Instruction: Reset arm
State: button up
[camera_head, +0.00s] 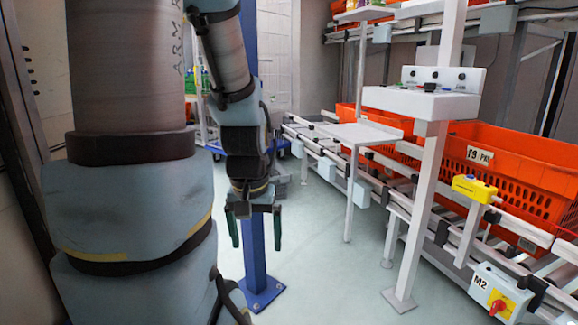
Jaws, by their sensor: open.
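My arm rises at the left and hangs down near the middle of the head view. My gripper (255,228) points down at its end. Its two green fingers are spread apart with nothing between them. It hangs in front of a blue post (252,270), above open floor. Parts of my arm hide the area behind it at the left.
Orange totes (508,185) stand on a roller conveyor (525,228) at the right. A white post (421,215) carries a control shelf (420,102). A yellow box (474,188) and the M2 switch box (497,290) are on the conveyor side. Floor (325,270) is clear between the posts.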

notch_tip(320, 180, up, 24)
jog(key=p, duration=2.1)
jog(key=shift+p, duration=0.3)
jog(key=shift+c, duration=0.2)
